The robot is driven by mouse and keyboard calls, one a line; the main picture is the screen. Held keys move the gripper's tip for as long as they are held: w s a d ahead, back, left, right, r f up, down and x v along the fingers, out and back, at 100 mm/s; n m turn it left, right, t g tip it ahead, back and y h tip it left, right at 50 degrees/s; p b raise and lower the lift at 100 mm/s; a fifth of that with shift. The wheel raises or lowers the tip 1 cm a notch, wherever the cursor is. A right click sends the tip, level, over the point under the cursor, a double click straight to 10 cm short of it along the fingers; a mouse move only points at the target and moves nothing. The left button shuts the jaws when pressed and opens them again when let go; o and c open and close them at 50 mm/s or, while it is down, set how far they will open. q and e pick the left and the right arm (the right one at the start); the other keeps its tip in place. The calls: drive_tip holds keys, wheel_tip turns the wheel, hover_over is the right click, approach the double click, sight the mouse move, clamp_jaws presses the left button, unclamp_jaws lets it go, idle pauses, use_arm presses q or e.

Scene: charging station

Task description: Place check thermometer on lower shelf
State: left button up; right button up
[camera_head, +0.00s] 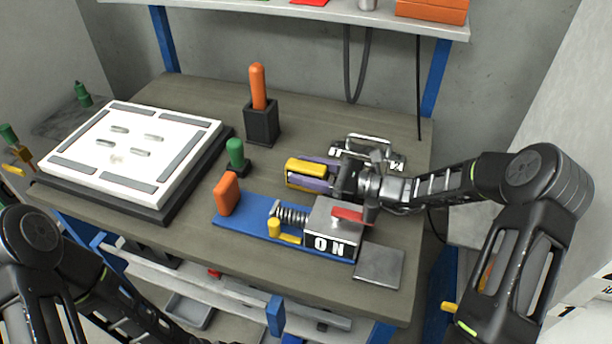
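A yellow block-like thing (304,168), which I take to be the check thermometer, is above the right half of the worktable. My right gripper (318,174) reaches in from the right and is closed around it, with purple finger parts along its sides. The gripper partly hides it. The lower shelf (245,312) is a grey surface under the front of the worktable, partly hidden by the tabletop. My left arm comes in at the lower left, but its gripper is out of view.
The worktable (190,232) holds a white slotted panel (118,160), an orange-handled tool in a black holder (262,124), a green-knobbed piece (236,154) and a blue-based fixture (262,226) marked ON, close to my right gripper. A blue post (275,314) stands at the lower shelf's front.

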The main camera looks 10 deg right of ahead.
sight(306, 165)
clamp_jaws()
drive_tip(key=shift+r, duration=0.15)
idle(0.4)
wheel_tip(306, 165, up, 10)
drive_tip(key=shift+f, duration=0.1)
idle(0.3)
idle(0.5)
